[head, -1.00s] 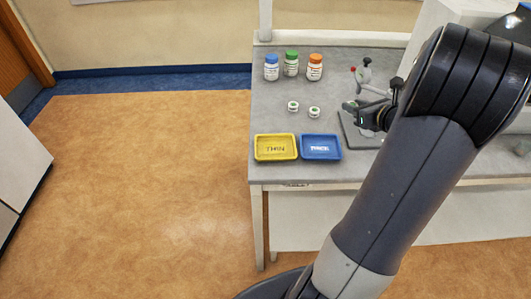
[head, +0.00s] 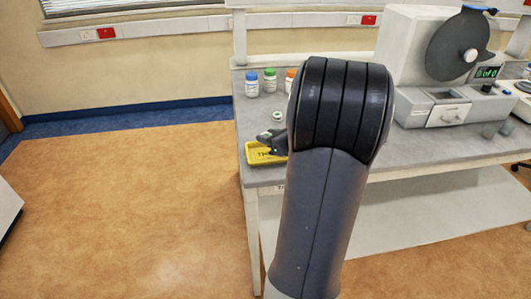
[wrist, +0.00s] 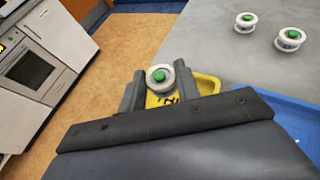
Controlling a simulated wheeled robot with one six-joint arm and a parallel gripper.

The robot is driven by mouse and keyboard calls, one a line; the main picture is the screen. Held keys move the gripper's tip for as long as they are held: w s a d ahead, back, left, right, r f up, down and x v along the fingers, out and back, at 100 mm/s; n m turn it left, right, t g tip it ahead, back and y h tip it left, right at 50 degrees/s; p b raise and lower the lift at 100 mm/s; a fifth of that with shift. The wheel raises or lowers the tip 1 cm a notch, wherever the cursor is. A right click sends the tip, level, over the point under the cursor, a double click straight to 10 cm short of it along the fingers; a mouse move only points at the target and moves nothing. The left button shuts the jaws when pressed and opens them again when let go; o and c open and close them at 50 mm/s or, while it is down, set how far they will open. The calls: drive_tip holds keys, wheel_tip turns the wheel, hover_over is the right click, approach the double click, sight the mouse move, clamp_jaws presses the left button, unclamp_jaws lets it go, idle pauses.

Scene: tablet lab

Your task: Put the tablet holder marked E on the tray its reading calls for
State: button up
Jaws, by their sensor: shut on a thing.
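My gripper (wrist: 158,90) is shut on a white tablet holder (wrist: 159,77) with a green top. No letter on it can be read. In the wrist view it is over the yellow tray (wrist: 206,84), whose dark marking is partly covered. In the head view my gripper (head: 270,139) is just above the yellow tray (head: 254,155); the arm covers part of the tray. The blue tray (wrist: 298,122) is beside the yellow one in the wrist view and is hidden behind my arm in the head view.
Two similar holders, one nearer (wrist: 289,40) and one farther left (wrist: 246,21), stand on the grey bench. Blue-capped (head: 252,84), green-capped (head: 270,80) and orange-capped (head: 290,78) bottles stand behind. A machine (head: 445,108) with a green display is at the right. Open floor lies left.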

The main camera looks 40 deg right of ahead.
sight(269, 156)
drive_tip(key=shift+f+b, duration=0.3)
drive_tip(key=shift+f, duration=2.05)
drive_tip(key=shift+f, duration=0.15)
drive_tip(key=o, duration=1)
drive_tip(key=shift+r, duration=0.3)
drive_tip(key=v, duration=1.2)
drive_tip(key=shift+f, duration=0.1)
